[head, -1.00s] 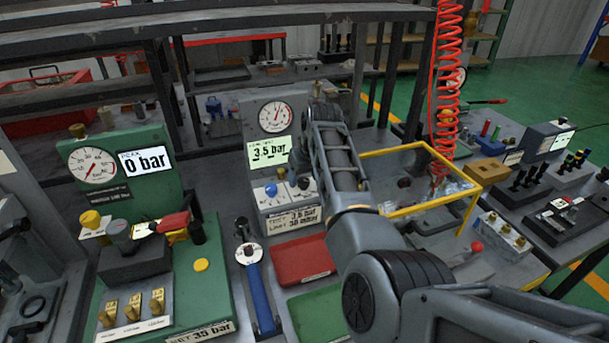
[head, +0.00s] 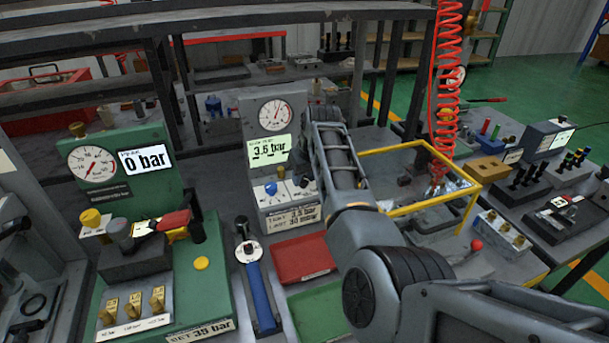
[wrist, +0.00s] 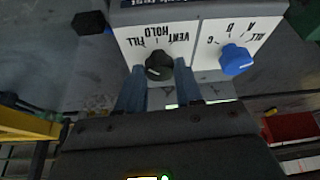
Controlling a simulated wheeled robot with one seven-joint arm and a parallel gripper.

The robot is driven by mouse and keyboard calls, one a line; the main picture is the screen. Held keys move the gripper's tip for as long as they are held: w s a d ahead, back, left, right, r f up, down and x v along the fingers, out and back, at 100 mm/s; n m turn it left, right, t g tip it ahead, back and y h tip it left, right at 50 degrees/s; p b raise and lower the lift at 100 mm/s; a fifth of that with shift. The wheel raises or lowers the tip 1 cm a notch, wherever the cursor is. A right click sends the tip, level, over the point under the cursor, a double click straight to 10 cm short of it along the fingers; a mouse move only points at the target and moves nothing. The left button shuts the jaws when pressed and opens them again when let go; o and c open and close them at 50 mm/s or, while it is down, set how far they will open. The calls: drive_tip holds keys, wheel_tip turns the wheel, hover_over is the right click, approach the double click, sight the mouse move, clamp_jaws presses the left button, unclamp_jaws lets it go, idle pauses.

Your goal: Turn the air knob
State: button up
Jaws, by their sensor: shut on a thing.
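The black air knob (wrist: 159,66) sits on a white panel marked VENT, HOLD and FILL in the wrist view, upside down there. My gripper (wrist: 160,84) has a finger on each side of this knob and is shut on it. A blue knob (wrist: 236,60) with letter marks stands beside it, apart from the fingers; it also shows in the head view (head: 271,189). The grey test unit (head: 247,105) bears a round gauge (head: 275,115) and a green display (head: 268,149) reading 3.6 bar. In the head view my arm hides the gripper.
A green unit (head: 135,187) reading 0 bar stands at the left. A red tray (head: 300,258) and a green tray (head: 318,305) lie in front of the grey unit. A yellow frame (head: 408,148) and a red coiled hose (head: 447,90) are right of my arm.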

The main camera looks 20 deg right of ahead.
drive_tip(key=shift+m, duration=0.3)
drive_tip(key=m, duration=0.1)
drive_tip(key=m+h, duration=0.1)
drive_tip(key=m, duration=0.1)
drive_tip(key=shift+a+m+h+b, duration=0.2)
drive_tip(key=shift+m+h+b, duration=0.1)
drive_tip(key=shift+b, duration=0.05)
drive_tip(key=shift+w+a+m+g+h+b, duration=0.15)
drive_tip(key=shift+m+h+b, duration=0.35)
drive_tip(key=shift+m, duration=0.6)
drive_tip(key=shift+s+d+m+g+h+b, duration=0.1)
drive_tip(key=shift+m+g+h+b, duration=0.2)
drive_tip(key=shift+m+b, duration=0.6)
drive_tip(key=shift+m, duration=0.4)
drive_tip(key=o, duration=1)
drive_tip(key=shift+o, duration=0.2)
drive_tip(key=shift+a+r, duration=0.1)
